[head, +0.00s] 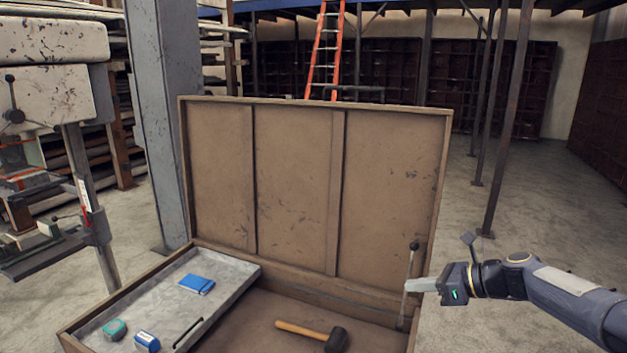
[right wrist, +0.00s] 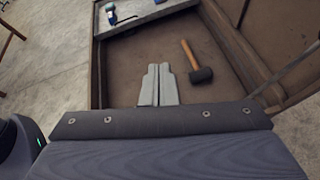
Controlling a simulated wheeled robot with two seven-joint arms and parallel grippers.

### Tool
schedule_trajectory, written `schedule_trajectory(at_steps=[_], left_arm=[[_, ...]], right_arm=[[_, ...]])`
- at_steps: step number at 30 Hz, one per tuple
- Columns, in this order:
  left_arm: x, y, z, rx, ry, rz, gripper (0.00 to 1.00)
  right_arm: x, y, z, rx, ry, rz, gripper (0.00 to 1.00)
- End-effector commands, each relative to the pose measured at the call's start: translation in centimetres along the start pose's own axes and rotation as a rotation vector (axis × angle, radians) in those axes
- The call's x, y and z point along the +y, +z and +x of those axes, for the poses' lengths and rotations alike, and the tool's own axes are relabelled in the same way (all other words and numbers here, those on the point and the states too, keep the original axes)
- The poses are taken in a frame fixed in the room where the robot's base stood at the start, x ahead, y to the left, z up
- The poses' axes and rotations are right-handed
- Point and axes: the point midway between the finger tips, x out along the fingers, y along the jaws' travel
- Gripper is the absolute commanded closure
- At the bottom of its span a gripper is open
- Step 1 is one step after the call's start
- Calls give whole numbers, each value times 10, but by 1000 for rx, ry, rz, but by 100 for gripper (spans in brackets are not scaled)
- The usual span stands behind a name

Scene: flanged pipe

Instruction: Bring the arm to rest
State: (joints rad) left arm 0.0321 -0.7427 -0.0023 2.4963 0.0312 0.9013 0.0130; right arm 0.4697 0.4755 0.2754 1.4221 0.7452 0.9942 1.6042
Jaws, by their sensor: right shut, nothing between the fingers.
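My right gripper (head: 410,285) comes in from the right of the head view at the right side of an open wooden chest (head: 290,183). Its fingers are together and empty, pointing left. In the head view the fingertips overlap the thin lid stay (head: 409,262); I cannot tell whether they touch it. In the right wrist view the shut fingers (right wrist: 158,84) show over the chest's brown floor, with nothing between them. My left arm and gripper are not in view.
A mallet (head: 335,339) lies on the chest floor. A grey tray (head: 225,290) at the chest's left holds a blue notebook (head: 196,285), a teal item (head: 115,328), a blue-and-white item (head: 147,341) and a dark rod. A grey post (head: 165,110) and machine stand left.

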Motion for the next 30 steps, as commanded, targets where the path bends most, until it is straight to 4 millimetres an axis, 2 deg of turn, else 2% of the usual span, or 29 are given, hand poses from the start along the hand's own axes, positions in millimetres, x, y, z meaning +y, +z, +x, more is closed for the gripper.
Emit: schedule_trajectory(at_steps=[1,4,7,12,15,18,21,24,30], left_arm=[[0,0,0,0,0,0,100],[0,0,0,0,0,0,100],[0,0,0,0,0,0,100],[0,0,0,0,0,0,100],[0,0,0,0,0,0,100],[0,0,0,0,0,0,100],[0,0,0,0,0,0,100],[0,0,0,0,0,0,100],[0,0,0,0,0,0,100]], right_arm=[[32,3,-12,68,-2,-177,100],[86,-5,-34,199,11,-537,100],[138,-24,-58,318,46,-887,100],[213,-74,-97,489,147,-1452,100],[246,-108,-111,560,225,-1739,100],[269,-137,-119,608,295,-1962,100],[282,-157,-122,634,348,-2108,100],[288,-167,-123,646,378,-2182,100],[289,-169,-123,649,388,-2201,100]])
